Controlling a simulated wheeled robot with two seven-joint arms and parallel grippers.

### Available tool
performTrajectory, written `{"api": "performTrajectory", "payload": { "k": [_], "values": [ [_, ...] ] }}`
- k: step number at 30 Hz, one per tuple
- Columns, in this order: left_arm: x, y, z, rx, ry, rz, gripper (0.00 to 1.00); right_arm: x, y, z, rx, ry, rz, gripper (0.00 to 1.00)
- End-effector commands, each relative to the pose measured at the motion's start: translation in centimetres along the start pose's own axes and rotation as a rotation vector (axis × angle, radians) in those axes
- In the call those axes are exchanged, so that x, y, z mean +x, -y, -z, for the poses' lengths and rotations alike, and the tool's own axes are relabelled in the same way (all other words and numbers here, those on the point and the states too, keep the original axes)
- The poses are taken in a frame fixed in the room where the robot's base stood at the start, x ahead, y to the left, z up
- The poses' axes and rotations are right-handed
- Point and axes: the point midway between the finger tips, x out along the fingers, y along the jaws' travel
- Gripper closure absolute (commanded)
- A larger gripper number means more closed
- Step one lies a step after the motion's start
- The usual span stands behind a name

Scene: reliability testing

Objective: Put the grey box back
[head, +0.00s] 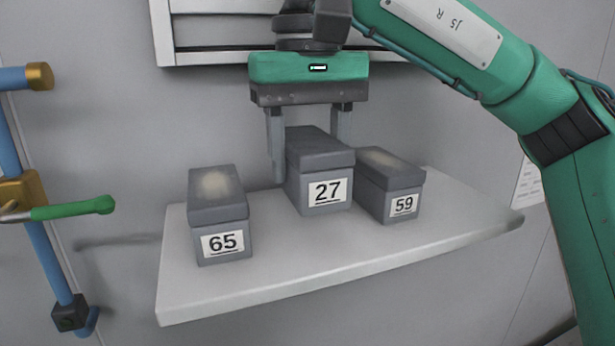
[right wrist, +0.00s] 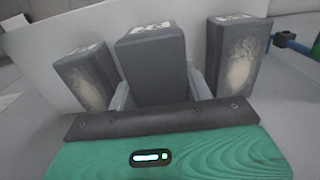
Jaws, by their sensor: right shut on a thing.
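A grey lidded box labelled 27 (head: 318,172) is upright at the middle of the white shelf (head: 300,265). My right gripper (head: 309,150) comes down over it from behind and is shut on it, with one finger on each side. The right finger's tip is hidden behind the box. In the right wrist view the box (right wrist: 152,62) sits between the two fingers. I cannot tell whether its base touches the shelf. My left gripper is not in view.
Grey box 65 (head: 219,215) stands on the shelf to the left, with a gap. Grey box 59 (head: 390,187) stands close on the right. The shelf's right end is bare. Blue pipes with a green lever (head: 75,209) are at far left; a white frame (head: 215,58) is above.

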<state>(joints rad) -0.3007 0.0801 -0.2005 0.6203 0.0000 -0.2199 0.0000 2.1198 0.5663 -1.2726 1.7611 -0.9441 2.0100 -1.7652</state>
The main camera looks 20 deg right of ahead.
Motion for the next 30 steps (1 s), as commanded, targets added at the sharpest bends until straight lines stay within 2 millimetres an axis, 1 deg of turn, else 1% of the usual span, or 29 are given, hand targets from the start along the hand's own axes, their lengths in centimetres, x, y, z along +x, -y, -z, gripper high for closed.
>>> {"api": "performTrajectory", "payload": {
  "k": [7,14,15,18,30],
  "values": [
    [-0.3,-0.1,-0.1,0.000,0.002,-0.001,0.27,1.0,0.0,-0.1,-0.001,0.001,0.001,0.86],
    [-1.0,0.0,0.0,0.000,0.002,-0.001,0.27,3.3,0.0,-0.1,-0.002,0.002,0.002,0.86],
    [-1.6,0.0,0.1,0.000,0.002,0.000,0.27,3.2,0.0,0.1,0.000,0.002,0.002,0.86],
    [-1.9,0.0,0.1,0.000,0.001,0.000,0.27,3.7,0.0,0.2,0.000,0.000,0.002,0.86],
    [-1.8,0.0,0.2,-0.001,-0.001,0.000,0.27,4.2,0.0,0.3,0.001,-0.001,0.002,0.86]
  ]
}}
